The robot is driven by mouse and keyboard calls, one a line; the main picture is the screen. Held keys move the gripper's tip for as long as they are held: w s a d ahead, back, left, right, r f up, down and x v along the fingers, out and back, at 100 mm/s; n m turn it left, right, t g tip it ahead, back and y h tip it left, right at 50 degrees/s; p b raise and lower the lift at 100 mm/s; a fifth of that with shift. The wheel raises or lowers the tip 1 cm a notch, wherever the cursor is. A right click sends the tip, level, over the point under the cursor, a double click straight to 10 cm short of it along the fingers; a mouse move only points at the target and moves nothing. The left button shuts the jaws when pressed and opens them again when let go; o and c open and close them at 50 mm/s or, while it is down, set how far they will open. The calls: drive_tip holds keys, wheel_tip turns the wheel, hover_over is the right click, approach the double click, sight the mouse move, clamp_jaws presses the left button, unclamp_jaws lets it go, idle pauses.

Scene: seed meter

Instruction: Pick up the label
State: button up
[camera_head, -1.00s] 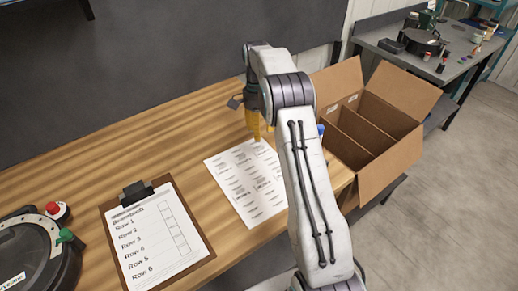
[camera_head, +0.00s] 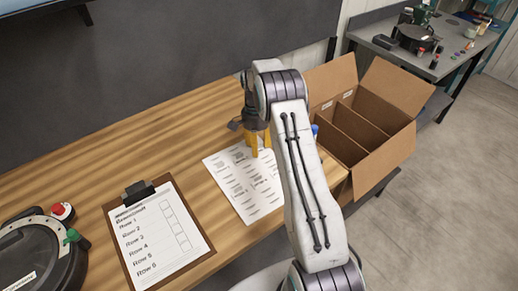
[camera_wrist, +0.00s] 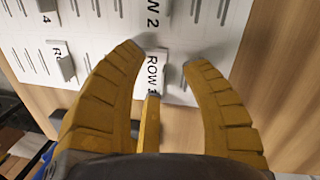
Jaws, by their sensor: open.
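A white sheet of printed labels (camera_head: 246,198) lies flat on the wooden bench. In the wrist view the sheet (camera_wrist: 203,32) bears row names, and a small raised label reading "ROW" (camera_wrist: 155,68) stands out from it. My gripper (camera_head: 260,152) has yellow fingers and is over the upper right part of the sheet. In the wrist view the open fingers (camera_wrist: 163,57) are on either side of the "ROW" label, with a third finger below it hiding part of its text. Nothing is held. I cannot tell whether any finger touches the label.
A clipboard with a row list (camera_head: 160,235) lies left of the sheet. A dark round device (camera_head: 40,262) is at the far left. An open divided cardboard box (camera_head: 372,122) stands right of my arm. A blue-topped item (camera_head: 315,130) is partly hidden behind my arm.

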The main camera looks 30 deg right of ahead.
drive_tip(key=shift+c, duration=0.2)
clamp_jaws()
drive_tip(key=shift+r, duration=0.1)
idle(0.4)
